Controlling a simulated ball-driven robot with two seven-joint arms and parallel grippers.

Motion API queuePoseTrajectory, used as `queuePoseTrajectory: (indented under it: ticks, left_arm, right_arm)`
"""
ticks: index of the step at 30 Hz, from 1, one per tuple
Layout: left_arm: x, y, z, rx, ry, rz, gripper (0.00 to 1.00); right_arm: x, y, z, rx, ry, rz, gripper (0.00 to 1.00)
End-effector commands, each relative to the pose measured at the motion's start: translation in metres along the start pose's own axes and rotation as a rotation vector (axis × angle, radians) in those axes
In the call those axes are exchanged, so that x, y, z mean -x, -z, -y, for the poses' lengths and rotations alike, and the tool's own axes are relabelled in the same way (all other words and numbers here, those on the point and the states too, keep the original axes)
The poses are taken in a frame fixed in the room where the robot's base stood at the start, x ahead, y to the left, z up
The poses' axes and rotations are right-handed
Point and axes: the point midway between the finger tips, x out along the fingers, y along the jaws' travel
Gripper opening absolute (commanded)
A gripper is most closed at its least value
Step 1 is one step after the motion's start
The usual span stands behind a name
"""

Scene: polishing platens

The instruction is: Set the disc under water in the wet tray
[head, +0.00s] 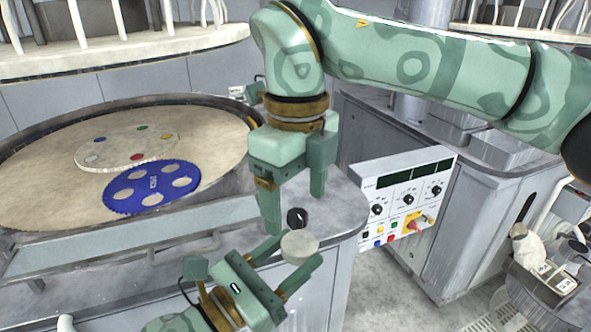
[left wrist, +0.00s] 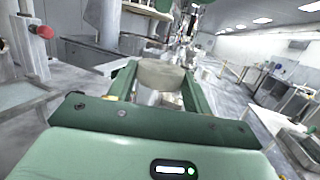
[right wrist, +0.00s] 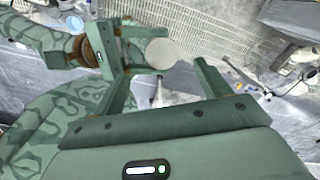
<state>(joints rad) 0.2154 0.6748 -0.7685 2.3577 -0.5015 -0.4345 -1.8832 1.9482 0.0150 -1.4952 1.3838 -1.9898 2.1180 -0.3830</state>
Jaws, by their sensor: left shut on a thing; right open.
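A pale grey round disc (head: 299,247) is held at the fingertips of my left gripper (head: 292,264), in front of the platen machine's corner in the head view. The disc fills the space between the left fingers in the left wrist view (left wrist: 160,74). In the right wrist view the disc (right wrist: 161,53) shows its flat face, beyond my right gripper's fingers. My right gripper (head: 293,200) is open and empty, just above the disc in the head view, its fingers apart. I cannot tell which container is the wet tray; no water is clearly visible.
A round platen (head: 40,190) carries a blue toothed carrier (head: 150,188) and a pale plate with coloured spots (head: 126,148). A control panel (head: 405,200) with knobs stands to the right. A black knob (head: 297,217) is close to my grippers. Grey basins (head: 490,148) sit on the back-right counter.

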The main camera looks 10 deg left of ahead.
Motion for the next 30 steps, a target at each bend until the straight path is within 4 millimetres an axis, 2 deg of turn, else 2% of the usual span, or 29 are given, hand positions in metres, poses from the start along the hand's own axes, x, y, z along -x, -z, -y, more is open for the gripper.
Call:
queuePoseTrajectory:
  ticks: [3,10,15,23,28,29,30]
  left_arm:
    - [0.000,0.000,0.000,0.000,0.000,0.001,0.22]
    - [0.000,0.000,0.000,0.000,0.000,0.001,0.22]
    - [0.000,0.000,0.000,0.000,0.000,0.001,0.22]
    - [0.000,0.000,0.000,0.000,0.000,0.001,0.22]
    - [0.000,0.000,0.000,0.000,0.000,0.001,0.22]
    - [0.000,0.000,0.000,0.000,0.000,0.001,0.22]
    - [0.000,0.000,0.000,0.000,0.000,0.001,0.22]
  right_arm:
    - [-0.027,0.000,-0.001,0.001,-0.006,0.000,0.76]
    - [-0.064,0.000,-0.001,0.000,-0.005,0.002,0.76]
    - [-0.075,0.000,-0.001,-0.001,-0.004,0.003,0.76]
    - [-0.076,0.000,-0.001,-0.001,-0.004,0.004,0.76]
    - [-0.076,-0.001,-0.001,0.000,-0.004,0.003,0.31]
    - [-0.076,-0.001,-0.001,0.000,-0.005,0.003,0.25]
    - [-0.076,-0.001,-0.002,0.001,-0.005,0.003,0.25]
